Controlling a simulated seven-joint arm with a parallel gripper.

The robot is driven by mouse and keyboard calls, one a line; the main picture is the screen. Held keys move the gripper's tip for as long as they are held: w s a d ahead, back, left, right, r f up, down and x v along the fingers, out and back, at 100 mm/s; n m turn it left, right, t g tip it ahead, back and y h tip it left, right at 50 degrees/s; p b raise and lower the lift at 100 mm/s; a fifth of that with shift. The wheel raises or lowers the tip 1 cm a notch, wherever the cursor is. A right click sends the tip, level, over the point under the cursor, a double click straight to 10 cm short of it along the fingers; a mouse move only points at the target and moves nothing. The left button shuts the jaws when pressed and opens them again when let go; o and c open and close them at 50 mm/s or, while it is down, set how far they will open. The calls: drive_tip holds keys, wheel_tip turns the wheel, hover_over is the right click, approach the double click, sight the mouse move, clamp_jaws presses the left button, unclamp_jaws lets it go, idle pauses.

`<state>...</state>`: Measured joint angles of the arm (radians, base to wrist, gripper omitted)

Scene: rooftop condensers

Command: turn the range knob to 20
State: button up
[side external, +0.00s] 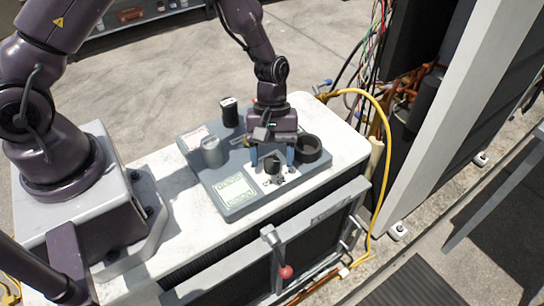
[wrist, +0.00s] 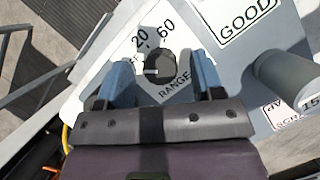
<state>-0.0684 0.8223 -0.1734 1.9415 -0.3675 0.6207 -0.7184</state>
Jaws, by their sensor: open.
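The range knob (wrist: 161,67) is a dark round knob on a white label plate in the wrist view. Its pale pointer mark lies on its left side, towards the partly hidden label ending in "FF". The "20" (wrist: 139,40) and "60" (wrist: 165,29) are printed above it, and "RANGE" below right. My gripper (wrist: 160,64) is open, with one blue finger on either side of the knob and visible gaps to it. In the side view my gripper (side external: 272,160) points down at the grey panel (side external: 262,205), over the dark knob (side external: 272,166).
On the panel stand a grey cylinder (side external: 211,151), a black upright cylinder (side external: 229,112) and a black round cup (side external: 308,149) close right of my gripper. A yellow hose (side external: 386,130) and loose wires hang at the right. The white top (side external: 180,225) is clear at front left.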

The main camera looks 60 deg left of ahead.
drive_tip(key=shift+s+d+f, duration=0.1)
drive_tip(key=shift+f, duration=0.25)
drive_tip(key=c, duration=0.9)
drive_tip(key=shift+m, duration=0.4)
drive_tip(key=m, duration=0.2)
drive_tip(key=m+g+y, duration=0.1)
drive_tip(key=m, duration=0.1)
drive_tip(key=shift+m+y, duration=0.3)
drive_tip(key=shift+m+g+y, duration=0.4)
drive_tip(key=shift+m+y, duration=0.4)
drive_tip(key=shift+m, duration=1.3)
